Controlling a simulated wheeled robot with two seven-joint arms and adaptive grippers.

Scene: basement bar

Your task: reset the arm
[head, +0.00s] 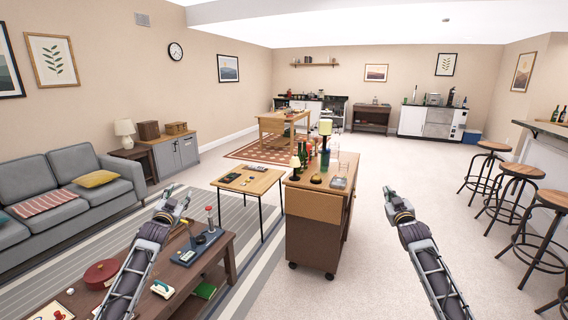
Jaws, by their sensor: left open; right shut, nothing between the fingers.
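My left gripper (176,193) is open and empty. Its arm reaches up from the bottom left, over the dark wooden coffee table (222,243). My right gripper (390,194) is shut with nothing in it. Its arm reaches up from the bottom right, above bare pale carpet. Both grippers appear raised, one on each side of the wooden bar cart (313,232), and neither appears to touch anything.
The coffee table carries a red round pot (101,273) and a blue-based device (198,249). The cart holds several bottles. A small square table (246,184) stands left of it. Bar stools (520,190) line the right. Carpet between cart and stools is clear.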

